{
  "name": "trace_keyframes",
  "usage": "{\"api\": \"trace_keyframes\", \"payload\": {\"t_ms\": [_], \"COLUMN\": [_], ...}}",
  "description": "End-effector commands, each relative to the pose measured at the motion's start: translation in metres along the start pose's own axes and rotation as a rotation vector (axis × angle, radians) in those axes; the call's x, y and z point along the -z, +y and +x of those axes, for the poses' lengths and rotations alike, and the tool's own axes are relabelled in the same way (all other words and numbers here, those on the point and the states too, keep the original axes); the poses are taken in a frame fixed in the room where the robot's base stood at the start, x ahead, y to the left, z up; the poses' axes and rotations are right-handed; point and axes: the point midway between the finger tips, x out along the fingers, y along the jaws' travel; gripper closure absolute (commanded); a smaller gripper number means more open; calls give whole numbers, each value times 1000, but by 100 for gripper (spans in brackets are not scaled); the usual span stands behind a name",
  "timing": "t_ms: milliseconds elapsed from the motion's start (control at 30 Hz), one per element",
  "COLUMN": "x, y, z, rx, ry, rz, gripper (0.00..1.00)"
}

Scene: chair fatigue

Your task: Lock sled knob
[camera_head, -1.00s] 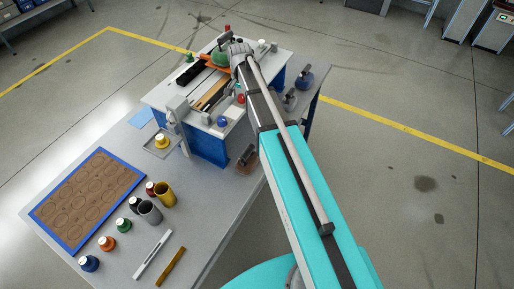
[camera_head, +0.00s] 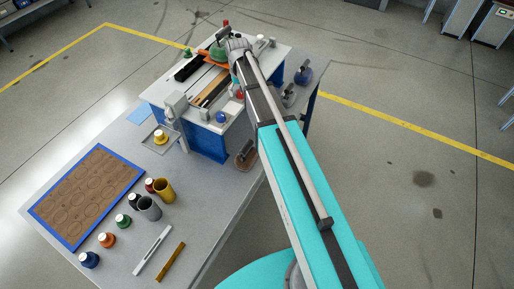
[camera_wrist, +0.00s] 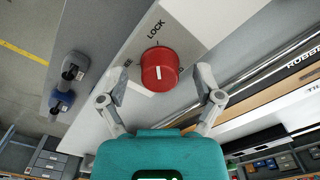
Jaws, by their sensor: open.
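The red knob (camera_wrist: 160,70) with a short white line on its face sits on a pale panel in the wrist view. The printed word LOCK stands just above it, and other lettering beside it is partly hidden. My gripper (camera_wrist: 161,88) is open, with one finger to the left and one to the right of the knob. I see no clear contact. In the head view the red knob (camera_head: 239,95) shows on the white-topped blue machine (camera_head: 208,147), beside my arm. My fingers are hidden there.
A dark rail and a wooden strip marked RUBBER run right of the knob (camera_wrist: 290,75). Blue and grey weights (camera_head: 303,76) stand right of the machine. A blue-framed brown mat (camera_head: 128,160), cups and bottles occupy the table (camera_head: 200,205).

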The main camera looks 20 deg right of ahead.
Motion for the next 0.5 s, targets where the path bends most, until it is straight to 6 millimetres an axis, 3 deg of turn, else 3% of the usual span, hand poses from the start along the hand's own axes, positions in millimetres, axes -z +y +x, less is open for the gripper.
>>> {"api": "trace_keyframes", "payload": {"t_ms": [500], "x": [0], "y": [0], "z": [0], "rx": [0], "ry": [0], "rz": [-335], "gripper": [16]}}
